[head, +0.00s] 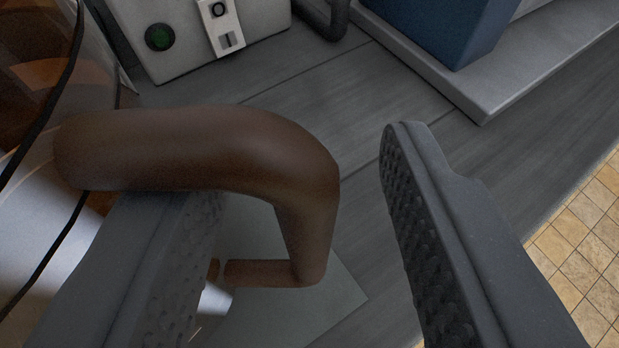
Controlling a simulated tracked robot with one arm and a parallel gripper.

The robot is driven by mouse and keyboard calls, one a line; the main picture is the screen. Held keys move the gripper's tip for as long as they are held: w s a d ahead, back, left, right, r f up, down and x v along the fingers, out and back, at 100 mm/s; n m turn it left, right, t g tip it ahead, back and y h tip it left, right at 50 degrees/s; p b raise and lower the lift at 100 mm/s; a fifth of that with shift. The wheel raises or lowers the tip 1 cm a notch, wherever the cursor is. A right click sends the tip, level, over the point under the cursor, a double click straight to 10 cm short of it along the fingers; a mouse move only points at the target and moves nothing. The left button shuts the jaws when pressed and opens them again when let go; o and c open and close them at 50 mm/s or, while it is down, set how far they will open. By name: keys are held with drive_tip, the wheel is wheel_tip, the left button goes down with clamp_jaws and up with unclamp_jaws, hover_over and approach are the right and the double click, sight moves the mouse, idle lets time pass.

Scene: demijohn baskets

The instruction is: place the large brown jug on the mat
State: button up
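The large brown jug (60,65) is at the left edge, only partly in view. It looks like brown see-through glass with dark lines across it and a pale, shiny lower part. Its thick brown handle (245,150) reaches right, bends down and turns back left. My gripper (300,165) is open, with the handle's outer upright part between its fingers. The left finger's tip is hidden behind the handle's upper bar. The right finger is outside the handle, with a clear gap to it. A pale flat square (335,297), perhaps the mat, lies below the handle.
A light grey box (200,60) with a green round button and a switch plate stands at the back. A dark blue block (440,25) sits on a grey slab (510,80) at the upper right. Bare grey worktop (400,85) lies between them. Tan floor tiles (580,240) show beyond the worktop's right edge.

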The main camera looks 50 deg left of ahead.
drive_tip(key=p+v, duration=0.1)
drive_tip(key=v, duration=1.2)
drive_tip(key=shift+s+d, duration=0.2)
drive_tip(key=shift+d, duration=0.1)
drive_tip(key=shift+r, duration=0.1)
drive_tip(key=w+d+r+m+t+h, duration=0.1)
drive_tip(key=w+d+r+t+h, duration=0.15)
drive_tip(key=r, duration=0.75)
drive_tip(key=w+d+r+m+t+h, duration=0.1)
drive_tip(key=w+d+r+t+h, duration=0.15)
drive_tip(key=r, duration=0.75)
drive_tip(key=w+d+r+m+t+h, duration=0.1)
drive_tip(key=w+d+r+t+h, duration=0.2)
drive_tip(key=r, duration=0.6)
drive_tip(key=s+d+r+m+h, duration=0.1)
drive_tip(key=s+d+r+m, duration=0.2)
drive_tip(key=s+r, duration=0.6)
drive_tip(key=s+d+r+m+g+h, duration=0.1)
drive_tip(key=s+d+r+m, duration=0.2)
drive_tip(key=s+r, duration=0.5)
wheel_tip(320, 180, up, 6)
drive_tip(key=shift+s+d+f+m+g, duration=0.3)
drive_tip(key=shift+s+d, duration=0.1)
drive_tip(key=shift+d, duration=0.4)
